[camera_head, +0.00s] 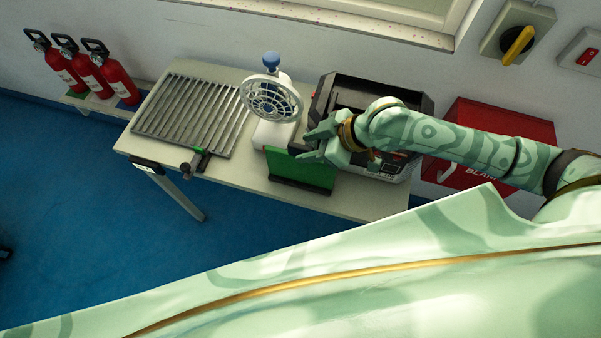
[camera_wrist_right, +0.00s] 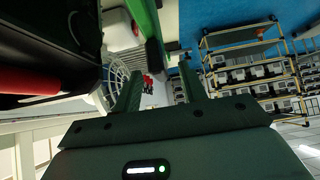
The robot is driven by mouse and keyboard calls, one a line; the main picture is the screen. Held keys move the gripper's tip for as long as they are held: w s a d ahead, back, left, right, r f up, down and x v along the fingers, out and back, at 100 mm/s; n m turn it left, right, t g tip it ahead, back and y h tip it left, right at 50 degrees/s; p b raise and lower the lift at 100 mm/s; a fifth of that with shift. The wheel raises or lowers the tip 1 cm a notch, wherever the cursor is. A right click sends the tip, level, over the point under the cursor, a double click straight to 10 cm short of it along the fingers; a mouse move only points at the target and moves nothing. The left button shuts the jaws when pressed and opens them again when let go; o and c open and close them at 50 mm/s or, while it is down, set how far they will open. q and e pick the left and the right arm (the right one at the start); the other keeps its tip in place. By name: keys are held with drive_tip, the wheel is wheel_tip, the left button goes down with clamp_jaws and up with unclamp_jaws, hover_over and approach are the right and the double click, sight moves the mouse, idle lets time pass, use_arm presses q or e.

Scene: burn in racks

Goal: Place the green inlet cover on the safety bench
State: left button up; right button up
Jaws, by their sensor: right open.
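A green panel (camera_head: 300,170), which looks like the inlet cover, is at the front of the pale bench (camera_head: 355,207), in front of the dark machine. Its lower edge is at the bench's front part; I cannot tell whether it stands or leans. My right gripper (camera_head: 309,145) is open just above and behind the green panel, with nothing seen between its fingers. In the right wrist view, the open fingers (camera_wrist_right: 158,85) point away and a green strip (camera_wrist_right: 145,17) shows beyond them. My left gripper is not in view.
A white fan (camera_head: 271,98) and a slatted metal grille (camera_head: 190,115) are on the bench. The dark machine (camera_head: 340,90) is by my right arm. Red extinguishers (camera_head: 88,75) stand left, and a red box (camera_head: 480,120) is at the right wall. The shelving (camera_wrist_right: 255,75) is far off.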

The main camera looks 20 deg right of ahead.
sight(295, 150)
drive_tip(key=b+x, duration=0.1)
drive_tip(key=x, duration=0.4)
clamp_jaws()
drive_tip(key=shift+r, duration=0.15)
